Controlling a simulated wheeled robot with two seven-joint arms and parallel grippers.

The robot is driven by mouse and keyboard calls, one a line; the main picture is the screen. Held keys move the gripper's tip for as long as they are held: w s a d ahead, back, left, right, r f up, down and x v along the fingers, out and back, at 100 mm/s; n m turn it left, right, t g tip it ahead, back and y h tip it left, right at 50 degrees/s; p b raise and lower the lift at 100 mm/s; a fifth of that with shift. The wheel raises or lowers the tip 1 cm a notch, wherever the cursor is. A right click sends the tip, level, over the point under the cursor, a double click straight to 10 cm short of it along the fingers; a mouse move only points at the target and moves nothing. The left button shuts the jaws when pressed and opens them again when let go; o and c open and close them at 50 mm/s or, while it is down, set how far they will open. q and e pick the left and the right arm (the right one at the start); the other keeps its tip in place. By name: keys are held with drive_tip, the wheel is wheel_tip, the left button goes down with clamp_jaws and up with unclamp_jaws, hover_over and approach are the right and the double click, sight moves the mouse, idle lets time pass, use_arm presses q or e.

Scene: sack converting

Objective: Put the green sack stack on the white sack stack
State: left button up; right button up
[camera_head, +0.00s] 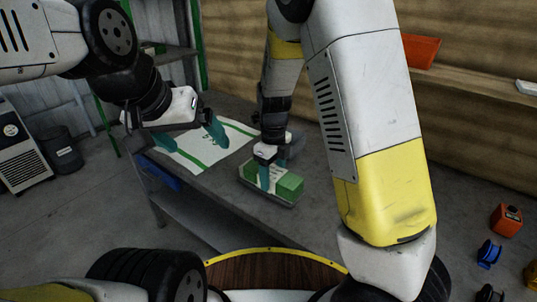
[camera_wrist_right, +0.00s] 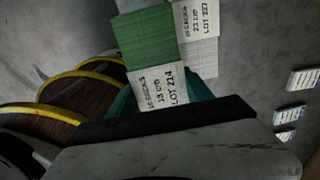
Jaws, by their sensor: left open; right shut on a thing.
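The green sack stack (camera_head: 289,185) has a white paper band and is held in my right gripper (camera_head: 269,174), at the front of the table. In the right wrist view the green stack (camera_wrist_right: 146,36) carries a label reading LOT 224, between the teal fingers of the gripper (camera_wrist_right: 163,95). The white sack stack (camera_wrist_right: 201,54), labelled LOT 227, shows beside and partly behind the green one. Whether the green stack touches it I cannot tell. My left gripper (camera_head: 190,136) is open and empty, over the left part of the table.
A flat white sack with green stripes (camera_head: 212,150) lies on the grey table (camera_head: 215,182) below my left gripper. An orange box (camera_head: 507,219) and blue spool (camera_head: 489,252) are at the right.

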drive_tip(key=w, duration=0.6)
drive_tip(key=w+a+f, duration=0.1)
drive_tip(key=w, duration=0.3)
drive_tip(key=shift+w, duration=0.1)
drive_tip(key=shift+f, duration=1.7)
drive_tip(key=shift+f, duration=0.1)
drive_tip(key=o, duration=1.7)
drive_tip(key=shift+f, duration=0.1)
drive_tip(key=shift+c, duration=0.2)
